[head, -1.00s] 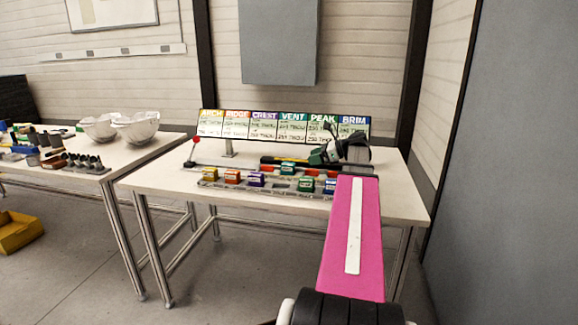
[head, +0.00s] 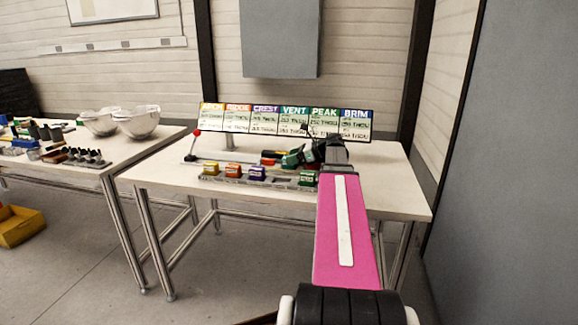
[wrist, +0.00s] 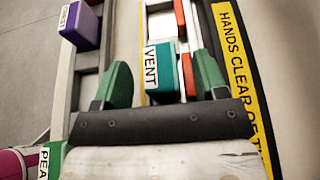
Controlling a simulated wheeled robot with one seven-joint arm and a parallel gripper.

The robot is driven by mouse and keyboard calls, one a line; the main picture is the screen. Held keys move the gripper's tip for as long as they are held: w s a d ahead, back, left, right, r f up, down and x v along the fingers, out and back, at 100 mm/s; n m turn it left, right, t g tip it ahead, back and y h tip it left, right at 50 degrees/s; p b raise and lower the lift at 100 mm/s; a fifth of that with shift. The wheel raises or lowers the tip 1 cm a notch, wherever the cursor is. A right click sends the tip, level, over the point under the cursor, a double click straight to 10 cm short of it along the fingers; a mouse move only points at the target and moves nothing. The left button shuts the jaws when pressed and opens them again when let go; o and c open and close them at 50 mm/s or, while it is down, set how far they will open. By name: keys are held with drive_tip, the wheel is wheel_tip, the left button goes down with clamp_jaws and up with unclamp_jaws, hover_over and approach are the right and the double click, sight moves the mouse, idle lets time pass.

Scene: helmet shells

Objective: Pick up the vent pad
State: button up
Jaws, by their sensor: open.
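The vent pad (wrist: 160,70) is a teal block with a white VENT label. The gripper is open. A gap shows between the left finger and the pad; the right finger is close to a red part beside the pad, and contact cannot be told. In the head view my gripper (head: 291,159) is low over the table behind the row of pads, and the vent pad cannot be clearly told apart there.
A grey rack (head: 275,178) holds orange, purple and green pads along the table front; the purple CREST pad (wrist: 80,26) and PEAK pad (wrist: 47,160) flank an empty stretch. A yellow warning strip (wrist: 240,75) runs at right. A sign board (head: 285,118) stands behind; a red-knobbed lever (head: 195,134) is left.

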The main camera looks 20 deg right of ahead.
drive_tip(key=shift+w+a+f, duration=0.25)
drive_tip(key=shift+w+a, duration=0.05)
drive_tip(key=shift+a, duration=0.1)
drive_tip(key=c, duration=1)
drive_tip(key=shift+r, duration=0.1)
